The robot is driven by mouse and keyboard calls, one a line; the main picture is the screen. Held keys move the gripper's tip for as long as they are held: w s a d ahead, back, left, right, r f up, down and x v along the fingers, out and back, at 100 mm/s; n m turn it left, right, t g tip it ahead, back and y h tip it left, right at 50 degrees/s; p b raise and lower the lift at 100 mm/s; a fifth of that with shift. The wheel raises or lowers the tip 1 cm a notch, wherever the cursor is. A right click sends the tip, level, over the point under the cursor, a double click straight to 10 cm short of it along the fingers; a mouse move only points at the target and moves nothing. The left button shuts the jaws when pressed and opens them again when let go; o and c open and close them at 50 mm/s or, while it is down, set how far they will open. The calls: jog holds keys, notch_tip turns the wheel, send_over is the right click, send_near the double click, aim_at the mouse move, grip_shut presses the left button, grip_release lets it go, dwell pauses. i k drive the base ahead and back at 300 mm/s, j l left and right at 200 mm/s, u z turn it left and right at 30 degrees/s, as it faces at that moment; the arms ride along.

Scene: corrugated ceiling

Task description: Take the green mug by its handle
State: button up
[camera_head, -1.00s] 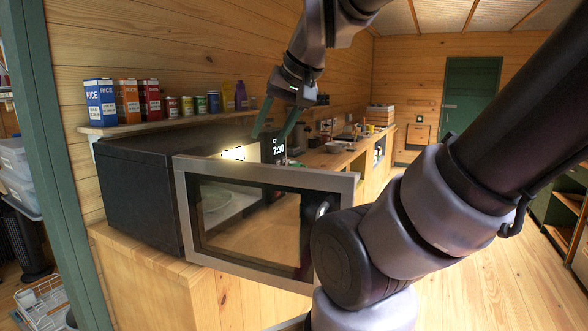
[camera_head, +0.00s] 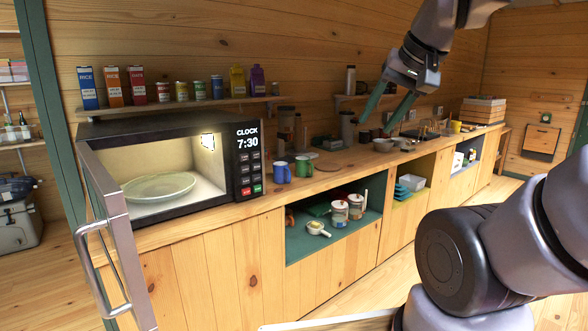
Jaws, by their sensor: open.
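My gripper (camera_head: 377,124) has green fingers that are spread apart and empty. It points downward in the air, right of and higher in the picture than the green mug, well apart from it.
The microwave (camera_head: 247,199) has its door (camera_head: 113,235) open at the left, with a plate (camera_head: 158,187) inside. Canisters (camera_head: 287,119) stand behind the mugs. A shelf with cartons and cans (camera_head: 181,92) is above. Bowls (camera_head: 383,145) stand farther right on the counter.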

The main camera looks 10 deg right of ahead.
aim_at(303, 164)
jog(key=i+l, duration=0.55)
jog(key=i, duration=0.25)
jog(key=i+l, duration=0.15)
jog(key=i, duration=0.3)
jog(key=i+l+z, duration=0.1)
jog(key=i, duration=0.35)
jog(key=i+l, duration=0.2)
jog(key=i, duration=0.25)
